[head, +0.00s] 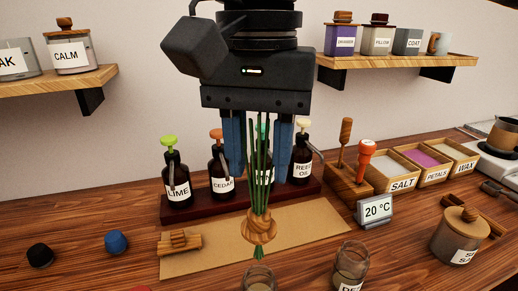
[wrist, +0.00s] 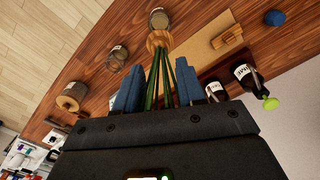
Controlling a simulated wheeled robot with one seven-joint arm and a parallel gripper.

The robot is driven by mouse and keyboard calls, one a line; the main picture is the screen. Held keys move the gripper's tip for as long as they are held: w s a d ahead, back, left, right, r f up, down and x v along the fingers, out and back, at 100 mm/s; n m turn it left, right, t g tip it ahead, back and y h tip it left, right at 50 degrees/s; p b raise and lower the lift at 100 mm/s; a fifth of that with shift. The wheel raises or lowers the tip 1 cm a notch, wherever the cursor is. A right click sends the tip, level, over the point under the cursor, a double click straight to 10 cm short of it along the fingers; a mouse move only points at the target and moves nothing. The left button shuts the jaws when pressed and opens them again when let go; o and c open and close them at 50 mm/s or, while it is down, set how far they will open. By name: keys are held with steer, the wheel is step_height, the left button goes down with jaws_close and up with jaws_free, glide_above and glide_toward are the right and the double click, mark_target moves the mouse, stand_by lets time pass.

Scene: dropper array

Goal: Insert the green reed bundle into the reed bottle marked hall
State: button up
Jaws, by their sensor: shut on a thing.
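My gripper (head: 259,172) is shut on the green reed bundle (head: 260,200), which hangs nearly upright between the blue fingers. The bundle has a wooden collar (head: 259,230) near its lower end, with green tips below it. In the wrist view the reeds (wrist: 165,85) run from the fingers to the collar (wrist: 158,40). A glass bottle (head: 258,280) stands at the bottom edge of the head view, below the bundle in the picture; its label is not visible. A second glass bottle (head: 350,262) stands to its right, its label cut off. I cannot read "hall" on either.
Behind my gripper stands a rack with dark pump bottles, including lime (head: 176,180) and cedar (head: 221,172). A tan mat (head: 205,262) carries a wooden block (head: 180,242). A temperature display (head: 375,209) and salt bin (head: 390,168) are right. A lidded jar (head: 459,238) stands front right.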

mark_target(259, 213)
steer(key=shift+f, duration=0.1)
step_height(259, 213, down, 4)
steer(key=b, duration=0.4)
steer(key=shift+s+f+b, duration=0.1)
steer(key=shift+f+b, duration=0.05)
steer(key=shift+b, duration=0.5)
stand_by(0.6)
steer(key=shift+f+b, duration=2.75)
steer(key=shift+f, duration=0.5)
stand_by(0.5)
steer(key=shift+r, duration=0.1)
steer(key=o, duration=1.1)
steer(key=shift+r, duration=0.1)
